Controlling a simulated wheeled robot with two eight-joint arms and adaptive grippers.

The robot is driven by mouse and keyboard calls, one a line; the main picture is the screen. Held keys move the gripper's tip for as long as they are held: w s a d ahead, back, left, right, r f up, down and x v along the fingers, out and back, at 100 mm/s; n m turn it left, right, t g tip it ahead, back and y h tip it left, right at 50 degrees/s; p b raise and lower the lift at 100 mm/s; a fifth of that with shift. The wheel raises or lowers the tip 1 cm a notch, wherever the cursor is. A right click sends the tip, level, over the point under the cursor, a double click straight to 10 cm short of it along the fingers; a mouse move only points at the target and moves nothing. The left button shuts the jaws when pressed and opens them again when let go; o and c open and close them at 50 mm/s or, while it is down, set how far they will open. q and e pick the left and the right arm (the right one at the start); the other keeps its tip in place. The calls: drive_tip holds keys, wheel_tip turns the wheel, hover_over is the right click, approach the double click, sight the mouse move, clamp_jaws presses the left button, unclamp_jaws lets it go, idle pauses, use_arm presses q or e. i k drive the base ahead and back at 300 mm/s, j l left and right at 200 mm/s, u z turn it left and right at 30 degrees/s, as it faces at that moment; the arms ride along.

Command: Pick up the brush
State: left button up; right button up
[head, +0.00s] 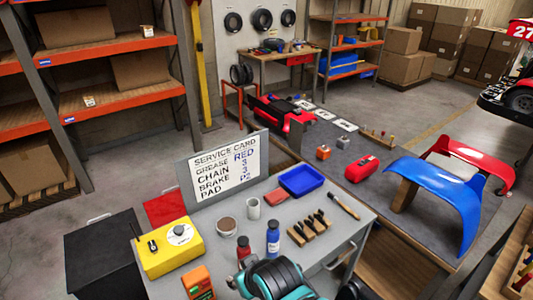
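The brush (346,208) lies on the grey top of the service cart (203,222), near its right edge. It looks like a slim wooden-handled brush with a dark upper-left end. It lies right of the blue tray (301,180) and apart from the wooden holder with dark pegs (308,228). Nothing covers it. I cannot make out either of my grippers for certain in the head view, and nothing grips the brush.
A sign (226,164) stands behind. Bare top surrounds the brush.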

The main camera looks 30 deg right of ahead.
sight(332, 197)
drive_tip(key=k+l+z, duration=0.1)
drive_tip(key=l+z, duration=0.2)
drive_tip(key=z, duration=0.15)
drive_tip(key=l+z, duration=0.3)
drive_tip(key=z, duration=0.2)
drive_tip(key=l+z, duration=0.45)
drive_tip(key=k+j, duration=0.05)
drive_tip(key=j, duration=0.05)
